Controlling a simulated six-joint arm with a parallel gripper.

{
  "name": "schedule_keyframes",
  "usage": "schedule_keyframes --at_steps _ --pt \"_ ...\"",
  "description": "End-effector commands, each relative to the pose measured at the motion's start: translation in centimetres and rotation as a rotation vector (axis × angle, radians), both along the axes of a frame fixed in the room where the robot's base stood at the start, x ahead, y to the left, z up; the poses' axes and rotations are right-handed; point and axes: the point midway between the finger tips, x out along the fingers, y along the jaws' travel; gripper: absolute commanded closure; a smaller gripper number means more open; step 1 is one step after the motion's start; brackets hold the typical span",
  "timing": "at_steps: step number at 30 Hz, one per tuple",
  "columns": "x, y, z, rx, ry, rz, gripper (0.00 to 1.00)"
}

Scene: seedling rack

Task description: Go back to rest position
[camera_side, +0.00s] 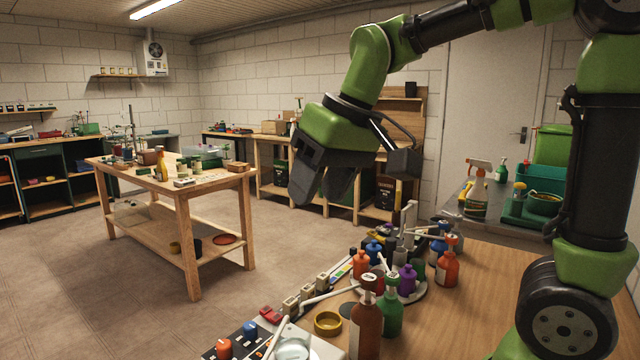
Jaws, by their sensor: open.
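My gripper (322,190) hangs from the green arm in the upper middle of the side view. Its two dark fingers point down and stand apart, with nothing between them. It is held in the air above the left back part of the near wooden table (480,310), clear of the bottles below it. My arm reaches in from the right side of the picture, bent at the elbow near the top.
Several bottles crowd the near table, among them a brown one (366,330), a green one (390,314) and a purple one (407,280). A yellow ring-shaped dish (328,323) lies left of them. A separate wooden workbench (180,190) stands at left. The floor between is clear.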

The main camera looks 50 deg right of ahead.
Motion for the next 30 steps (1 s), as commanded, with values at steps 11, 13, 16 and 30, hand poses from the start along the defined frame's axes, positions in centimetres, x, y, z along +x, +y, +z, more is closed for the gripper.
schedule_keyframes --at_steps 11,13,16,30 --pt "0.0 0.0 0.0 0.000 0.000 0.000 0.51" --pt "-0.2 0.0 0.1 0.001 -0.003 -0.001 0.51" --pt "-1.5 0.2 0.4 0.012 -0.029 -0.012 0.51" --pt "-11.9 1.5 -1.2 0.134 -0.216 -0.120 0.51"
